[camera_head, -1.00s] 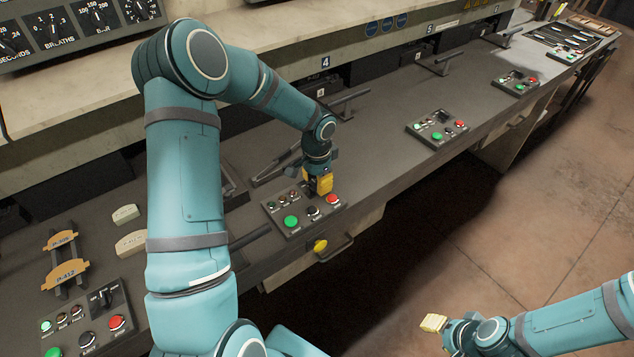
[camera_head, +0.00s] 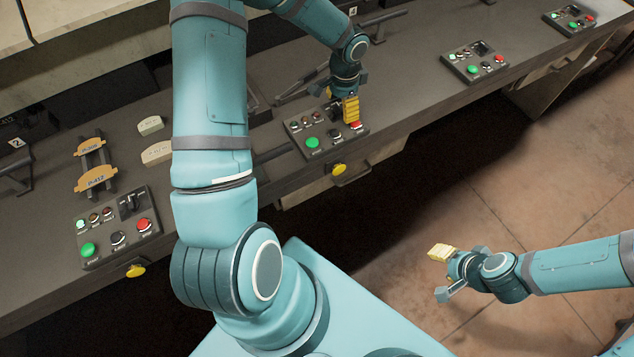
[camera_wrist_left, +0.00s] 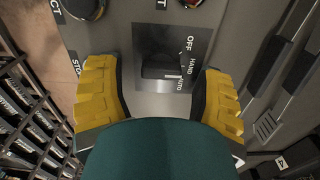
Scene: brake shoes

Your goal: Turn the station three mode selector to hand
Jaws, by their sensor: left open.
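The station three panel (camera_head: 306,146) sits on the bench with coloured buttons and lamps. My left gripper (camera_head: 347,110) is over its right part and hides the selector in the head view. In the left wrist view the mode selector (camera_wrist_left: 158,67) is a black knob on a dark plate marked OFF, HAND and AUTO. Its white mark lies near the lower HAND–AUTO side; the exact setting is hard to tell. My left gripper's yellow fingers (camera_wrist_left: 160,80) are apart on either side of the knob, with visible gaps. My right gripper (camera_head: 440,268) hangs over the floor, away from the bench.
A similar panel (camera_head: 117,229) is at the left, and another (camera_head: 475,61) at the right. Yellow knobs (camera_head: 339,170) stick out at the bench front. A handle bar (camera_head: 385,25) stands behind the left gripper. Pale blocks (camera_head: 150,125) lie on the bench.

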